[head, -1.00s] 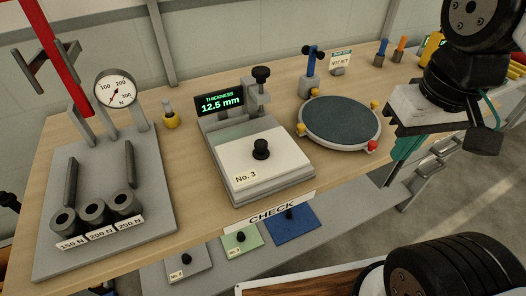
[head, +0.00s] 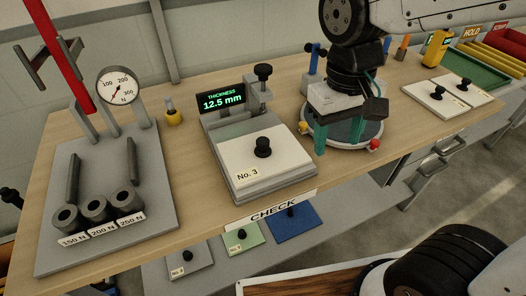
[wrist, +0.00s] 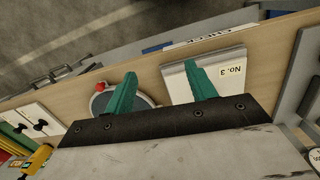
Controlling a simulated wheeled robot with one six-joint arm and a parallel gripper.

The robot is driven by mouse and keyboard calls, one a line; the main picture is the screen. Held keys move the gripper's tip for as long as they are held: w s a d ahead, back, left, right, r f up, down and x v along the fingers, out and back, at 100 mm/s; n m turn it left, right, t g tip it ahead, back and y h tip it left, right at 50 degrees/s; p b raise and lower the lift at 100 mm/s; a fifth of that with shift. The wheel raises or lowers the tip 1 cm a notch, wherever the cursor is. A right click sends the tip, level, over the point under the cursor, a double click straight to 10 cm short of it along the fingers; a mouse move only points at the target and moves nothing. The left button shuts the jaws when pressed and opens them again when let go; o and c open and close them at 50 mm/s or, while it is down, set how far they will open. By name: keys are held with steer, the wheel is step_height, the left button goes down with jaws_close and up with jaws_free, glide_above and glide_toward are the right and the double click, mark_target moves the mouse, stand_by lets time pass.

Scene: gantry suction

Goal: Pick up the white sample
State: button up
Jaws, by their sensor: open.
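The white sample (head: 245,157), a square plate with a black knob and a label reading No. 3, lies on the grey thickness gauge (head: 238,196). The gauge display (head: 222,102) reads 12.5 mm. My gripper (head: 338,142) is open and empty, to the right of the sample and above the round plate (head: 366,134). In the wrist view my gripper (wrist: 163,75) has its teal fingers spread. There, one finger overlaps the white sample (wrist: 229,86) in the picture and hides its knob; the other overlaps the round plate.
Two more white plates (head: 427,101) with black knobs lie at the table's right. A force gauge (head: 118,89) with several weights stands at the left. Grey, green and blue plates (head: 291,220) lie on a lower shelf. Blue and orange posts and a green tray (head: 480,70) stand behind.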

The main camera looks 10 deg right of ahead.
mark_target(263, 141)
steer(key=w+a+f+m, duration=0.1)
steer(key=w+a, duration=0.2)
steer(key=a, duration=0.1)
steer(key=w+a+f+m+t, duration=0.1)
steer(key=w+a+f+m, duration=0.1)
steer(key=w+a, duration=0.2)
steer(key=w+a+f+m+t, duration=0.1)
steer(key=w+a+f+m, duration=0.1)
steer(key=w+a, duration=0.2)
steer(key=shift+w+a, duration=0.2)
steer(key=shift+a, duration=0.1)
steer(key=shift+d+f+m, duration=0.1)
steer(key=shift+f+m, duration=0.05)
steer(key=shift+m, duration=0.25)
steer(key=f, duration=0.5)
steer(key=w+f, duration=0.1)
steer(key=f, duration=0.1)
steer(key=shift+d+f, duration=0.15)
steer(key=shift+d, duration=0.25)
jaws_close()
